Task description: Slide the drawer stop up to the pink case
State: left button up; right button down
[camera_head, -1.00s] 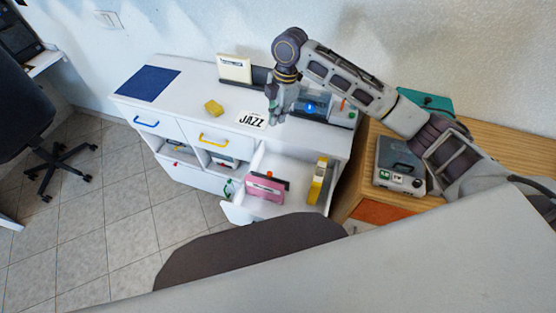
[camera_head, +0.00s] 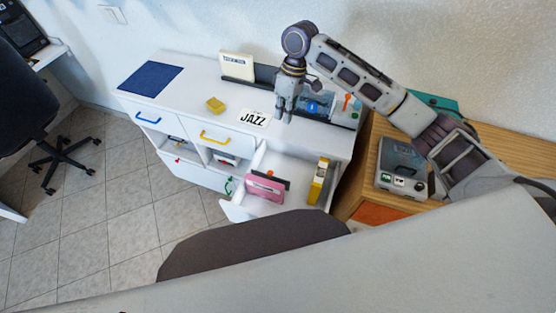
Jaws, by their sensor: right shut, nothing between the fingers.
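The pink case (camera_head: 264,188) stands on edge in the open white drawer (camera_head: 297,172), towards its left side. A dark plate (camera_head: 285,183), which looks like the drawer stop, stands close behind it, with a small orange knob (camera_head: 269,172) beside it. I cannot tell whether plate and case touch. A yellow case (camera_head: 318,184) stands at the right of the drawer. My right gripper (camera_head: 284,119) points down over the cabinet top, beside the JAZZ card, behind the drawer. It is shut and empty. My left gripper is out of view.
A dark rack with a cream case (camera_head: 237,65) runs along the back. A grey player (camera_head: 401,168) sits on the wooden cabinet at right.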

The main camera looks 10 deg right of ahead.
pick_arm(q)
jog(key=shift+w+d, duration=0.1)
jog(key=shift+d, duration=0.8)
pick_arm(e)
jog(key=m, duration=1.2)
jog(key=s+m, duration=0.1)
jog(key=m, duration=0.6)
jog(key=shift+d+g, duration=0.25)
jog(key=shift+g, duration=0.05)
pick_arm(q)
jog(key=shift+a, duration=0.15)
